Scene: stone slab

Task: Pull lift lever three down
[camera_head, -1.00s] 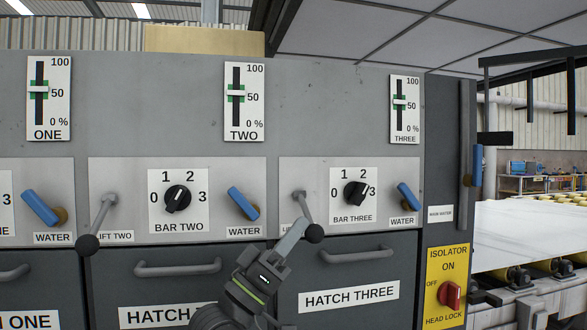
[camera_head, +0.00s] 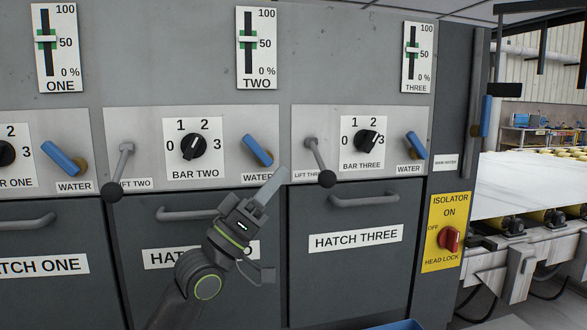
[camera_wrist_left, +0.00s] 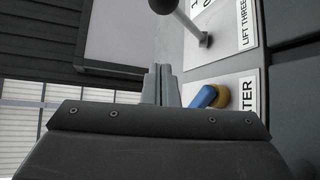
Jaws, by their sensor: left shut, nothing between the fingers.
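Lift lever three (camera_head: 318,160) is a grey rod with a black ball knob, on the panel left of the BAR THREE dial. It slants down and to the right from its pivot, and its knob partly covers the LIFT THREE label's right side. In the left wrist view the lever (camera_wrist_left: 188,22) shows at the top, its knob cut by the edge. My left gripper (camera_head: 280,173) is shut and empty, in the picture left of the knob with a visible gap. Its fingers (camera_wrist_left: 161,84) are together in the wrist view. My right gripper is not in view.
Lift lever two (camera_head: 119,170) hangs to the left. Blue water handles (camera_head: 257,150) and (camera_head: 415,145) sit beside the dials. Below are hatch three (camera_head: 355,260) and its bar handle (camera_head: 364,201). The red isolator switch (camera_head: 449,239) is at the right.

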